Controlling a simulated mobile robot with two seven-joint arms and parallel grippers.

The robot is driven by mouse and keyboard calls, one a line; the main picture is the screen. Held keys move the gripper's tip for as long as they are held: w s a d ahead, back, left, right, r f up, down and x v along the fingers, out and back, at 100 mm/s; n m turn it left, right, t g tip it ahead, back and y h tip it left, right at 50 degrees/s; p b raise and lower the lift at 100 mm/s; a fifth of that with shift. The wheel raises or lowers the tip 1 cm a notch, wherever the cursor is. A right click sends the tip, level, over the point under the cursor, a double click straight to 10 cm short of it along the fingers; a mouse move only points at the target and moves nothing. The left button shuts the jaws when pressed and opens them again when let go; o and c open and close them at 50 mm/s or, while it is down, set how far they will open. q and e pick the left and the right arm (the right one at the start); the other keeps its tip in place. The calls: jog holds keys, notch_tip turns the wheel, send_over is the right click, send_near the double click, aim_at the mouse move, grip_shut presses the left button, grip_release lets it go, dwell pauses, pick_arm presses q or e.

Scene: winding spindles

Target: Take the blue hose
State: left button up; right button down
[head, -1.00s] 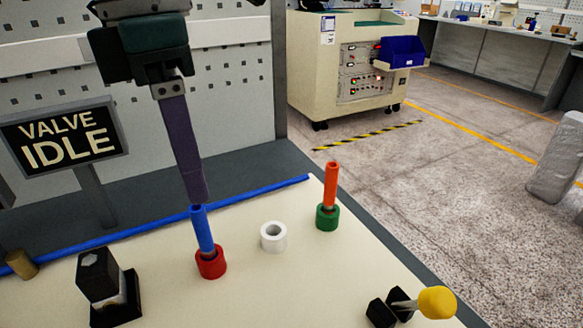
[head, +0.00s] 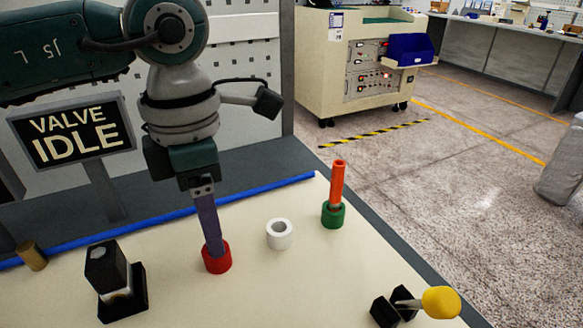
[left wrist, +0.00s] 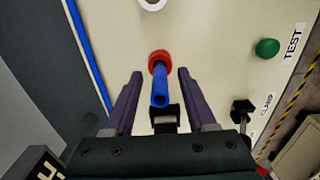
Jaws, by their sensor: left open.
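The blue hose (left wrist: 160,88) is a short upright tube standing in a red ring holder (head: 217,258). In the left wrist view the red holder (left wrist: 160,60) shows at its foot. My left gripper (head: 212,243) points down over it, with its purple fingers just above the red holder. In the left wrist view the fingers are apart, one on each side of the hose, with gaps visible. In the head view the fingers hide the hose. My right gripper is not in view.
An orange tube (head: 338,183) stands in a green holder (head: 333,215), and a white ring (head: 279,234) sits empty between the holders. A black block (head: 111,275) stands to the left, and a yellow-knobbed lever (head: 440,302) at front right. A "VALVE IDLE" sign (head: 75,134) stands behind.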

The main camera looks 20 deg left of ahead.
pick_arm(q)
jog(key=shift+c, duration=0.4)
grip_shut()
